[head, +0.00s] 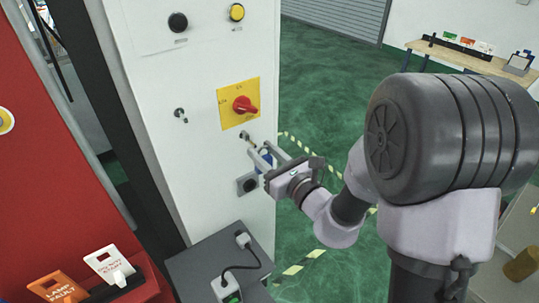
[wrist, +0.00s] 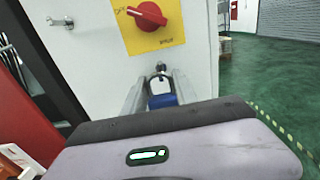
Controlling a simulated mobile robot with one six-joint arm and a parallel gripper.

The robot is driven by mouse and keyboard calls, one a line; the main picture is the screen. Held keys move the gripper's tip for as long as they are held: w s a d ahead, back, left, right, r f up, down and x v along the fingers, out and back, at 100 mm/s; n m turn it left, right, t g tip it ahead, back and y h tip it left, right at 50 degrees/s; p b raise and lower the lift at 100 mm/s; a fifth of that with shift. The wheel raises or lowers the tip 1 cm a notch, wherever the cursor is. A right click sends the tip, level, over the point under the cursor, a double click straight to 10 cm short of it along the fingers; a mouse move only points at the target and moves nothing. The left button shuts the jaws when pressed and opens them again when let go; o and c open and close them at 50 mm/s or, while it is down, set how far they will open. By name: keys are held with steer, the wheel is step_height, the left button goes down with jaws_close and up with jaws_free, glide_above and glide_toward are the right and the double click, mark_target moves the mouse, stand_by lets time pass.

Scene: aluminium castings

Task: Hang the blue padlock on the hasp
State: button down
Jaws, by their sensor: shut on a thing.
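The blue padlock (head: 265,162) is between the fingers of my gripper (head: 262,154), in front of the white cabinet. In the wrist view the blue body (wrist: 162,101) sits between the two grey fingers (wrist: 158,96), with its shackle (wrist: 159,83) pointing up. My gripper is shut on the padlock. The small metal hasp (head: 245,135) is on the cabinet face below the red rotary switch. In the wrist view the hasp (wrist: 160,68) is at the top of the shackle; I cannot tell whether the shackle passes through it.
The red switch (head: 243,105) on its yellow plate is just above the hasp. A grey socket (head: 247,183) is on the cabinet below. A grey box (head: 215,258) with a plugged charger stands beneath. A red panel with tags (head: 110,262) is at left. Green floor is open to the right.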

mark_target(254, 145)
steer(key=shift+p+x, duration=0.5)
steer(key=shift+x, duration=1.65)
steer(key=shift+w+a+f+b, duration=0.3)
steer(key=shift+w+a+f, duration=0.1)
steer(key=shift+w+f, duration=0.25)
steer(key=shift+s, duration=0.1)
steer(key=c, duration=0.9)
jaws_free()
